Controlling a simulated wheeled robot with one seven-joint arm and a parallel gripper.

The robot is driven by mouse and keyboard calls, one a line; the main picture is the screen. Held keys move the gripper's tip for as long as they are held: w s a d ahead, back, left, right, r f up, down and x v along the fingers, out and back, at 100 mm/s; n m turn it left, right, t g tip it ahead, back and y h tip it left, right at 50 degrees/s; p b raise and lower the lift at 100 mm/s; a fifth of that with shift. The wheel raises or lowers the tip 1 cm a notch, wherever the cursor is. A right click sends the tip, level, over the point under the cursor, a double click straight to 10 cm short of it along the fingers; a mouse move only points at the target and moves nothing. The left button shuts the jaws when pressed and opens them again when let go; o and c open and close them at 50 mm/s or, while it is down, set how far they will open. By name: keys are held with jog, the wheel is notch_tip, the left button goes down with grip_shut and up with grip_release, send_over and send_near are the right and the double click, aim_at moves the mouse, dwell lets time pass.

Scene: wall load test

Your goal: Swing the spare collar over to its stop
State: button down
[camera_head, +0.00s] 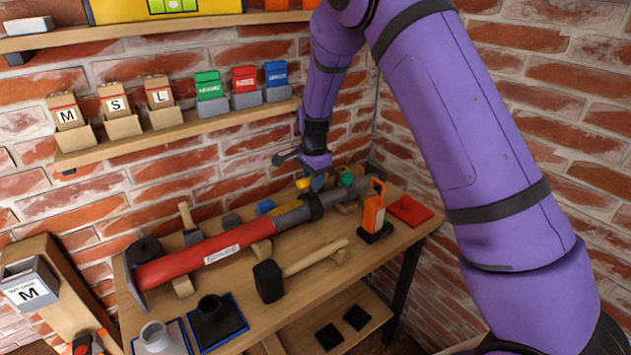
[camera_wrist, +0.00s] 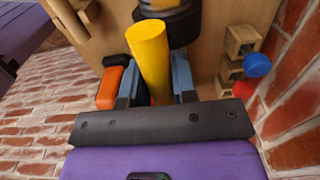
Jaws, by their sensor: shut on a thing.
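A long tube, red (camera_head: 195,262) at the left and grey (camera_head: 290,218) farther right, lies along the workbench on wooden cradles; its red part bears a white label. A dark collar (camera_head: 313,207) sits around the grey part. In the wrist view, a yellow handle (camera_wrist: 148,50) stands out from a dark ring (camera_wrist: 186,34). My gripper (camera_wrist: 156,84) is shut on this yellow handle, with a blue finger on each side. In the head view my gripper (camera_head: 317,180) is behind the tube, near the collar. I cannot tell which part is the stop.
A mallet (camera_head: 268,282) lies in front of the tube. An orange tool (camera_head: 373,217) and a red pad (camera_head: 410,210) are at the bench's right. Small black and grey fittings (camera_head: 215,318) stand at front left. A shelf with boxes (camera_head: 122,128) hangs behind.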

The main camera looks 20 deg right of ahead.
jog(key=shift+w+a, duration=0.2)
jog(key=shift+w, duration=0.4)
jog(key=shift+w+a, duration=0.15)
jog(key=shift+w, duration=0.45)
jog(key=shift+w+a+f, duration=0.1)
jog(key=shift+w+a, duration=0.1)
jog(key=shift+w, duration=0.3)
jog(key=shift+w+a+f, duration=0.1)
jog(key=shift+w+a, duration=0.05)
jog(key=shift+w, duration=0.3)
jog(key=c, duration=1.3)
grip_release()
jog(key=o, duration=0.4)
jog(key=shift+w+a+f, duration=0.1)
jog(key=shift+w, duration=0.1)
jog(key=shift+s+r, duration=0.1)
jog(key=shift+r, duration=3.7)
